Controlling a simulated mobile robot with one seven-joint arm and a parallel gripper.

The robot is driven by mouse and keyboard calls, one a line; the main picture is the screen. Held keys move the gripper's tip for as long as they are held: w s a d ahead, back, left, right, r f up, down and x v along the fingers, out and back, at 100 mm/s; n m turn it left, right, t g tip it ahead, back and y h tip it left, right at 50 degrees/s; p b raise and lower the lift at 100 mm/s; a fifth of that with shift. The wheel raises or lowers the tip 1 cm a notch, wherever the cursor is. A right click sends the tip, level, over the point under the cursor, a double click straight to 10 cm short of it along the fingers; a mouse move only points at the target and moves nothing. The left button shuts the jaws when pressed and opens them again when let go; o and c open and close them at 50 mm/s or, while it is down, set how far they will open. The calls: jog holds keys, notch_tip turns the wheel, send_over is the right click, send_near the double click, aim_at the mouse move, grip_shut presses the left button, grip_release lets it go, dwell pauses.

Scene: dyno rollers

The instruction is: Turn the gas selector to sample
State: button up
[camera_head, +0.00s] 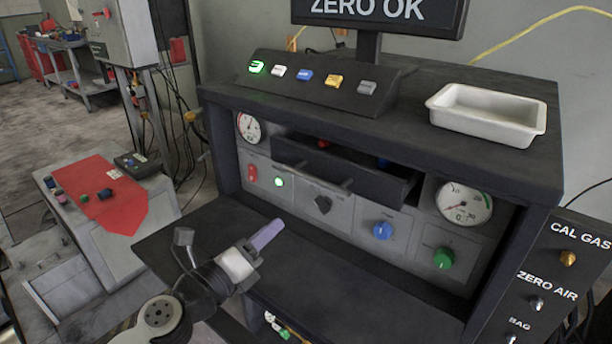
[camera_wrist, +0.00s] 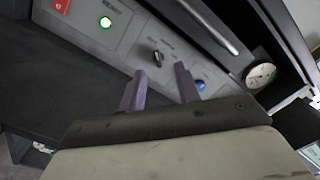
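A black pointer knob (camera_head: 322,204), which looks like the gas selector, sits on the grey front panel (camera_head: 350,218) of the bench. Its labels are too small to read, so I cannot tell its setting. My gripper (camera_head: 268,232) is in front of and below the panel, left of the knob and apart from it. In the wrist view the same black knob (camera_wrist: 157,59) shows just beyond the fingertips. My gripper's two purple fingers (camera_wrist: 160,80) are spread with nothing between them.
A dark drawer (camera_head: 345,172) with a bar handle juts out above the knob. A blue knob (camera_head: 382,230), a green knob (camera_head: 443,258) and a round gauge (camera_head: 464,203) are to its right. A red switch (camera_head: 252,172) is left. The dark shelf below is clear.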

aim_at(318, 207)
jog(key=shift+s+d+f+g, duration=0.15)
jog(key=shift+s+f+g, duration=0.15)
jog(key=shift+f, duration=0.2)
jog(key=shift+s+d+f+g, duration=0.15)
jog(key=shift+s+f+g, duration=0.05)
jog(key=shift+s+f, duration=0.2)
jog(key=shift+w+d+f+p, duration=0.1)
jog(key=shift+f+p, duration=0.1)
jog(key=shift+p, duration=0.1)
jog(key=p+x, duration=0.4)
jog(key=x, duration=0.9)
jog(key=shift+w+d, duration=0.2)
jog(key=shift+w, duration=0.05)
jog(key=shift+c, duration=0.2)
jog(key=shift+f, duration=0.1)
grip_shut()
